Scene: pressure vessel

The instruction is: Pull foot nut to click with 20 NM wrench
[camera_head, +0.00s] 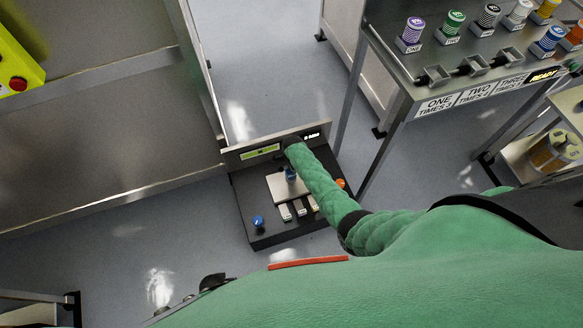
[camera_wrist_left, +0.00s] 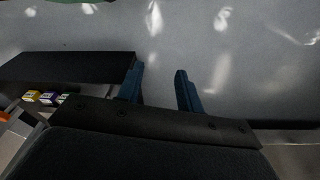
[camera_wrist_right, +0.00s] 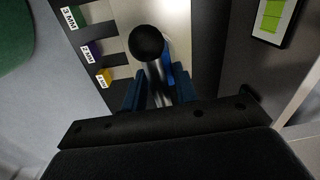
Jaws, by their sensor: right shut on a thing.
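The black station (camera_head: 262,238) stands low on the floor, with a pale plate (camera_head: 281,188) on top. My right gripper (camera_wrist_right: 159,96) is over the plate, shut on a metal shaft with a black ball end (camera_wrist_right: 147,42). I cannot tell whether this shaft is the 20 NM wrench. Three labelled slots, green (camera_wrist_right: 72,17), purple (camera_wrist_right: 91,50) and yellow (camera_wrist_right: 103,76), lie beside it; their lettering is too small to read surely. The foot nut is not clearly visible. My left gripper (camera_wrist_left: 161,90) is open and empty above the floor.
A blue knob (camera_head: 258,222) is at the station's front left and an orange part (camera_head: 341,183) at its right. A lit green display (camera_head: 260,152) is on its back panel. A table (camera_head: 400,75) with coloured spools is at upper right.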

